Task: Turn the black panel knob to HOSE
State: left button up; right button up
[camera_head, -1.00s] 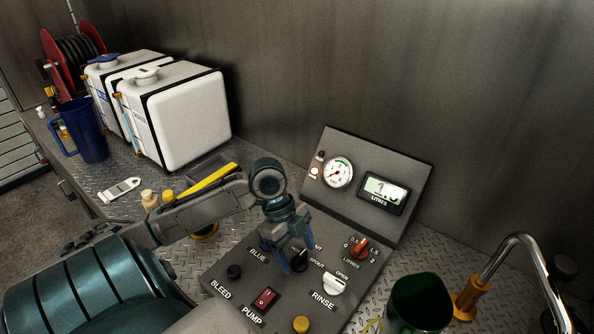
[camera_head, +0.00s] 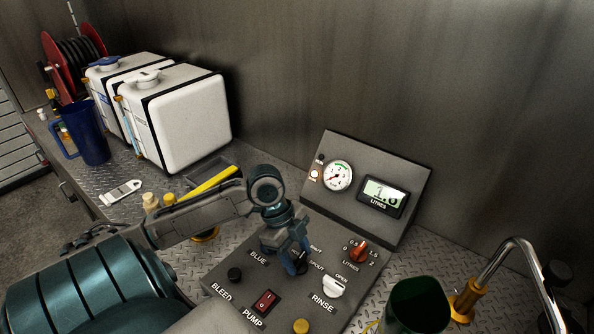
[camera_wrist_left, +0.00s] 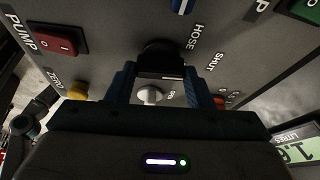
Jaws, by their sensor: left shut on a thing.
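The black knob (camera_head: 302,266) sits on the grey control panel (camera_head: 225,262), mostly hidden behind my left gripper in the head view. My left gripper (camera_head: 297,260) reaches down over it and is shut on it. In the left wrist view the black knob (camera_wrist_left: 160,54) lies between the two blue fingers of the left gripper (camera_wrist_left: 162,88). The HOSE label (camera_wrist_left: 195,37) and SHUT label (camera_wrist_left: 211,62) are beside the knob in that view. Which label the knob points at is not clear. My right gripper is not in view.
The white RINSE knob (camera_head: 333,286), orange-red litres knob (camera_head: 360,251), red PUMP switch (camera_head: 265,301) and yellow button (camera_head: 301,326) are close by. A dark green jug (camera_head: 418,305) and a curved metal spout (camera_head: 505,255) stand to the right. White tanks (camera_head: 190,115) stand back left.

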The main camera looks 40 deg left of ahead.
pick_arm(q)
jog(key=n+p, duration=0.1)
jog(key=n, duration=0.1)
jog(key=n+t+p, duration=0.1)
jog(key=n+p, duration=0.1)
jog(key=shift+s+d+r, duration=0.1)
jog(key=shift+s+r, duration=0.05)
jog(key=shift+r, duration=0.05)
jog(key=shift+f+n+t+y+p, duration=0.15)
jog(key=shift+n+t+y+p, duration=0.65)
jog(key=shift+n+p, duration=0.85)
jog(key=shift+n, duration=0.25)
jog(key=shift+o, duration=0.2)
jog(key=o, duration=1)
jog(key=shift+c, duration=0.2)
